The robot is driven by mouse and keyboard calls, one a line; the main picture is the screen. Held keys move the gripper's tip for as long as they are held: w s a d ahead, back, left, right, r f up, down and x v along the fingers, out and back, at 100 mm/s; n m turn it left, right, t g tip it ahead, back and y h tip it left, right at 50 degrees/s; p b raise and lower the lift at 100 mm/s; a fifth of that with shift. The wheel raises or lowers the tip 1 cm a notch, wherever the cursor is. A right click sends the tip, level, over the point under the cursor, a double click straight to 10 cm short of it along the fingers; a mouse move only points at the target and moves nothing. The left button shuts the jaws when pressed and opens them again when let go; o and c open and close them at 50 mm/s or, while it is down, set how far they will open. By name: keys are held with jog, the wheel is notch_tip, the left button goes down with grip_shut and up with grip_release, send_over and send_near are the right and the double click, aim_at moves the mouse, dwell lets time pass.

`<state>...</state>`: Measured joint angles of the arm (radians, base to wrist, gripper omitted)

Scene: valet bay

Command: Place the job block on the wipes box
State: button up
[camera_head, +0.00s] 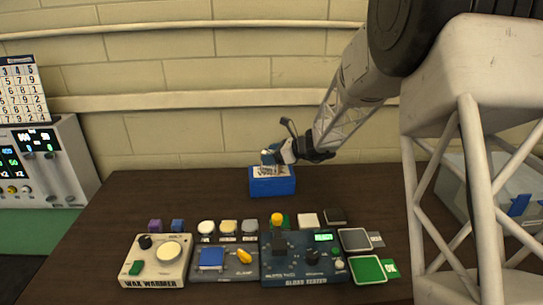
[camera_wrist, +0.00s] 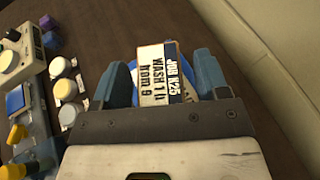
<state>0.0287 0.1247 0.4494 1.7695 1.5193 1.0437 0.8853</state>
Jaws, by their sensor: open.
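The job block (camera_wrist: 160,75), pale with black lettering reading "JOB K25 WASH", lies between the two blue fingers of my gripper (camera_wrist: 163,82) in the wrist view. A gap shows on each side of it, so my gripper is open around it. The wipes box (camera_head: 272,187) is blue and stands at the back middle of the table, below my gripper (camera_head: 271,157) in the head view. The block appears to rest on top of the box. Blue parts of the box show around the block in the wrist view; its contact with the box is hidden.
A grey case (camera_head: 478,190) stands at the right. Dark table is clear on the box's left.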

jog(key=v, duration=1.2)
jog(key=shift+r, duration=0.1)
dwell(0.4)
jog(key=s+a+r+n+g+h, duration=0.1)
jog(key=s+r+n, duration=0.15)
jog(key=s, duration=0.35)
jog(key=s+a+r+n+g+h, duration=0.2)
jog(key=s+n, duration=0.1)
jog(key=s, duration=0.3)
jog(key=s+d+n+h, duration=0.2)
jog(key=s+n, duration=0.3)
jog(key=s, duration=0.6)
jog(key=s+d+n+h, duration=0.2)
jog(key=s+n+h, duration=0.2)
jog(key=s, duration=0.8)
jog(key=s+d+n+h, duration=0.2)
jog(key=s+n, duration=0.6)
jog(key=s, duration=0.4)
jog(key=shift+h, duration=0.9)
